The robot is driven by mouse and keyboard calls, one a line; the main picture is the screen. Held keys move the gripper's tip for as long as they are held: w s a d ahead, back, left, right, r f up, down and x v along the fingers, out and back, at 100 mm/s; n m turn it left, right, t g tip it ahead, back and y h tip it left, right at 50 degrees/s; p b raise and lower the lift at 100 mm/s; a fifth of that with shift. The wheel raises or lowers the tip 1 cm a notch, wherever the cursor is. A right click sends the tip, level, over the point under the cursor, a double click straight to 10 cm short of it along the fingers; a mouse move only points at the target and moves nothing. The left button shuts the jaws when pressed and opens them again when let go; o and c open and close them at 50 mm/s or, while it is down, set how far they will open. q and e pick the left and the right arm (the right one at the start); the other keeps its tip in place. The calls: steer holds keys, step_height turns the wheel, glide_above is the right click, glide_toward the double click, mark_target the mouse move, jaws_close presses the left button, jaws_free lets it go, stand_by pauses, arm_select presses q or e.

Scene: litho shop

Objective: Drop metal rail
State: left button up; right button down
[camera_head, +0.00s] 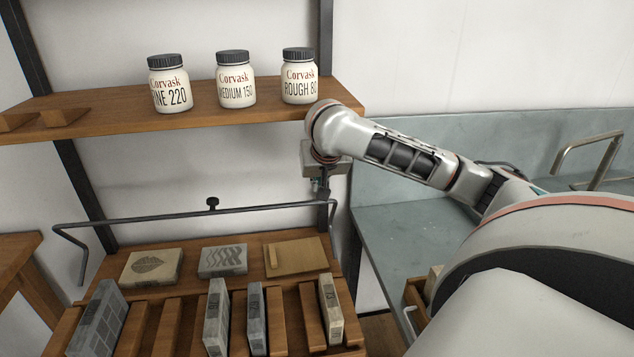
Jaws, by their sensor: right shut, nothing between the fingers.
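My right gripper (321,190) points down at the rail's right end, under the shelf's right corner. It is shut with nothing held; its fingertips are small and partly hidden, so I cannot tell whether they touch the rail. My left gripper is not in view.
Stone slabs stand in the slots of the wooden rack (170,325); two flat stones and a wooden plate (296,257) lie behind them. Three Corvask jars (236,80) stand on the shelf (120,118) above. A grey sink counter (400,225) with a tap (585,150) is at right.

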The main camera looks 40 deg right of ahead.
mark_target(316, 201)
steer(key=x, duration=0.5)
steer(key=shift+w+d+f, duration=0.1)
steer(key=shift+w+f, duration=0.1)
steer(key=shift+f, duration=0.15)
steer(key=shift+w+d+f, duration=0.2)
steer(key=shift+w+f, duration=0.1)
steer(key=shift+f, duration=0.15)
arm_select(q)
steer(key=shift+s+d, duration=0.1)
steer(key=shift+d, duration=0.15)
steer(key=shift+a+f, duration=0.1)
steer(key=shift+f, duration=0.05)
arm_select(e)
steer(key=shift+d+f, duration=0.1)
